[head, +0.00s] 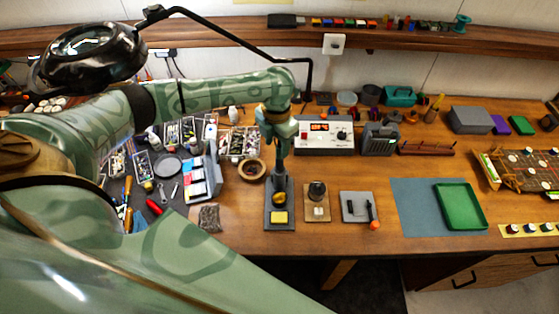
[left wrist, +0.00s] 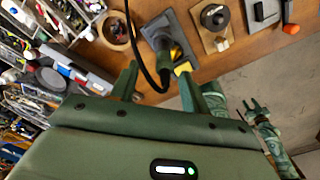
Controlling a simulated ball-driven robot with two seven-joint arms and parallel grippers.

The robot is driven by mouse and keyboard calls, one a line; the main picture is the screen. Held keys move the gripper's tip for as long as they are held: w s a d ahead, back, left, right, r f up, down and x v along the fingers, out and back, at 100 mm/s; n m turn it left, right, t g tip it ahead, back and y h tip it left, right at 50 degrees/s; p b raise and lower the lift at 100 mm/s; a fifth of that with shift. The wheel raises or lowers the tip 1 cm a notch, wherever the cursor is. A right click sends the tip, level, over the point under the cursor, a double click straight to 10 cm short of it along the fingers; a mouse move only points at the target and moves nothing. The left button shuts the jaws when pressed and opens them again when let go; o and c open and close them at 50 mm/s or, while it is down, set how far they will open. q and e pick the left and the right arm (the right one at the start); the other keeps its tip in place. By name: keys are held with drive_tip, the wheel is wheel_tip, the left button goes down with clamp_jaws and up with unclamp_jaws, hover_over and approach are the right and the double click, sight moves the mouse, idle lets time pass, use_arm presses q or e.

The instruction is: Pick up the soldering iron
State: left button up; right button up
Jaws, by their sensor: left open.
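The soldering iron stand (head: 270,220) is a dark plate on the wooden bench with a yellow sponge (head: 280,217) and a brass-coloured ball. The soldering iron (left wrist: 165,72) appears as a dark piece with a black cable in the left wrist view, at the stand (left wrist: 150,33); it is largely hidden. My left gripper (head: 281,150) points down above the stand in the head view. In the left wrist view my left gripper (left wrist: 158,88) is open, its fingers on either side of the cable and iron end. My right gripper (left wrist: 254,108) is far off at the right, prongs apart.
A white soldering station (head: 325,138) stands behind the stand. A small wooden block with a dark knob (head: 317,200) and a grey plate (head: 358,207) are to its right. A green tray (head: 460,206) lies on a blue mat (head: 415,205). Part bins crowd the left.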

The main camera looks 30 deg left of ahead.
use_arm(q)
drive_tip(key=f, duration=0.4)
drive_tip(key=shift+w+d+f, duration=0.3)
clamp_jaws()
drive_tip(key=shift+r, duration=0.1)
drive_tip(key=shift+r, duration=0.45)
wheel_tip(320, 180, up, 17)
drive_tip(key=p, duration=0.1)
drive_tip(key=shift+p, duration=0.35)
